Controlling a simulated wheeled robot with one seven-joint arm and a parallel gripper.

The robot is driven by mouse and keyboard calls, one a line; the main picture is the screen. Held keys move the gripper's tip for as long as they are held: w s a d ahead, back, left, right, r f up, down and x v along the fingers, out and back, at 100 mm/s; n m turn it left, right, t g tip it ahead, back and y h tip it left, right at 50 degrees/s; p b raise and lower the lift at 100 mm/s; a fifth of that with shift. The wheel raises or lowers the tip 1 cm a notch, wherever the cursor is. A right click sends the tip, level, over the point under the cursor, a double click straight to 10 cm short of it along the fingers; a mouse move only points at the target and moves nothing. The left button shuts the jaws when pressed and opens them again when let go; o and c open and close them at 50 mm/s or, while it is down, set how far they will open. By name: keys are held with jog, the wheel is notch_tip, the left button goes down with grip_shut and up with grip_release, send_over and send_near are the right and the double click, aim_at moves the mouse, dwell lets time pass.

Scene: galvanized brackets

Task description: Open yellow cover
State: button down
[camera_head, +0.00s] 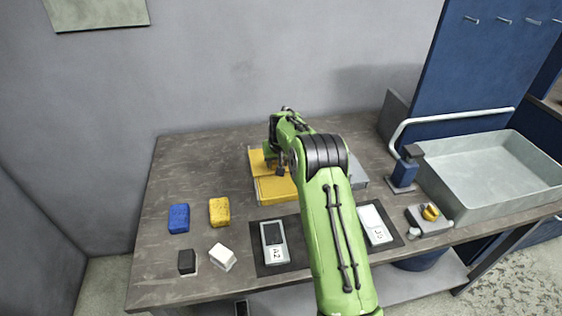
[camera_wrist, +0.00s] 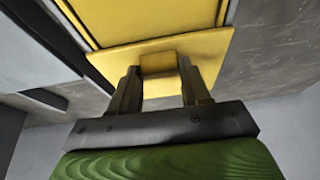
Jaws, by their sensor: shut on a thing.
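The yellow cover (camera_head: 275,190) lies on a box at the back middle of the bench, partly hidden by my arm. In the wrist view the yellow cover (camera_wrist: 210,50) fills the top middle, with a small yellow handle (camera_wrist: 158,63) between my fingers. My gripper (camera_wrist: 158,75) is shut on this handle, one finger on each side. In the head view my gripper (camera_head: 275,166) is above the cover and mostly hidden by my wrist. I cannot tell from these views whether the cover is raised from its box.
A blue block (camera_head: 179,218), a yellow sponge-like block (camera_head: 219,211), a white block (camera_head: 222,257) and a black block (camera_head: 187,262) lie at left. A device marked A2 (camera_head: 274,243) and a white device (camera_head: 375,224) lie in front. A sink (camera_head: 490,170) stands at right.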

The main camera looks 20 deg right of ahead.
jog(key=shift+w+d+r+p, duration=0.15)
jog(key=shift+w+p, duration=0.35)
jog(key=shift+w, duration=0.5)
jog(key=c, duration=0.5)
grip_release()
jog(key=shift+s, duration=0.1)
jog(key=v, duration=1.5)
jog(key=shift+s+r+p, duration=0.15)
jog(key=shift+r+p, duration=0.1)
jog(key=shift+p, duration=0.15)
